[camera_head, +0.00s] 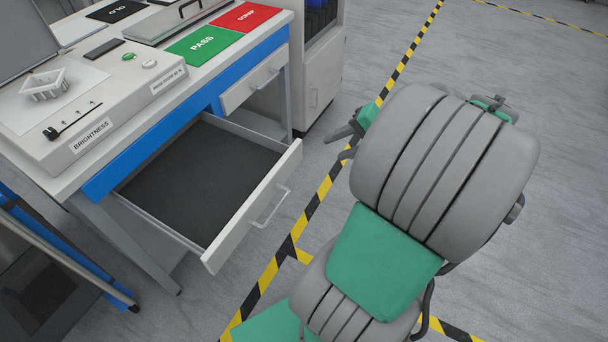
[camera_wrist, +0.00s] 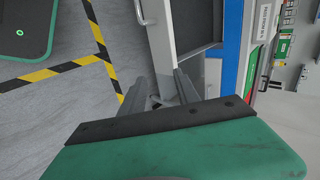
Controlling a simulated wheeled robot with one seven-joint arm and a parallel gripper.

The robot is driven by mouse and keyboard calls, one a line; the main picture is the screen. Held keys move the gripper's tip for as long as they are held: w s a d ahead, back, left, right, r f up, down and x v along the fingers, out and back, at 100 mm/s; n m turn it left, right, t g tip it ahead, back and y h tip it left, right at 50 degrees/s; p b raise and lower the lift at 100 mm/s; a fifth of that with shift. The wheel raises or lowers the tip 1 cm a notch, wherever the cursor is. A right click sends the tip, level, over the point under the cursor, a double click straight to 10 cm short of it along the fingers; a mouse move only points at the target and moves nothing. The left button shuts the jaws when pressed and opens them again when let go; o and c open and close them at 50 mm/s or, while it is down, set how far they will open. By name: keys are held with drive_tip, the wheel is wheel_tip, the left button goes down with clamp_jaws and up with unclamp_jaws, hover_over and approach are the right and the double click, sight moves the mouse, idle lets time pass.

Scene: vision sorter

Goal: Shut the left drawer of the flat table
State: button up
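The left drawer (camera_head: 260,200) of the flat table (camera_head: 72,180) is pulled far out, its dark interior showing empty. Its white front has a bar handle (camera_head: 270,206) facing my arm's side. In the wrist view the drawer front (camera_wrist: 161,38) and its handle (camera_wrist: 142,12) show at the top, beyond my fingers. My gripper (camera_head: 346,142) is to the right of the drawer front in the head view, apart from the handle. In the wrist view its two dark fingers (camera_wrist: 163,88) stand apart with nothing held between them.
The table's right drawer (camera_head: 252,82) looks shut. A grey cabinet (camera_head: 320,80) stands beyond it. The table top holds a sloped box labelled BRIGHTNESS (camera_head: 85,125) and a green PASS mat (camera_head: 203,45). The floor in front is clear, with yellow-black tape (camera_head: 325,185).

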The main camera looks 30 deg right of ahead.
sight(294, 153)
drive_tip(key=shift+s+d+f+m+t, duration=0.3)
drive_tip(key=shift+s+d+f+t, duration=0.15)
drive_tip(key=shift+d, duration=0.2)
drive_tip(key=shift+c, duration=1.4)
drive_tip(key=b+x, duration=0.4)
drive_tip(key=x, duration=0.6)
drive_tip(key=shift+s+a, duration=0.1)
clamp_jaws()
drive_tip(key=shift+w+a+r+b, duration=0.1)
drive_tip(key=shift+w+a+b, duration=0.2)
drive_tip(key=shift+w, duration=0.3)
drive_tip(key=shift+w+a+b, duration=0.15)
drive_tip(key=shift+w+a, duration=0.2)
drive_tip(key=shift+w, duration=0.3)
drive_tip(key=shift+w+a+r, duration=0.1)
drive_tip(key=shift+w+a, duration=0.2)
drive_tip(key=shift+w, duration=0.25)
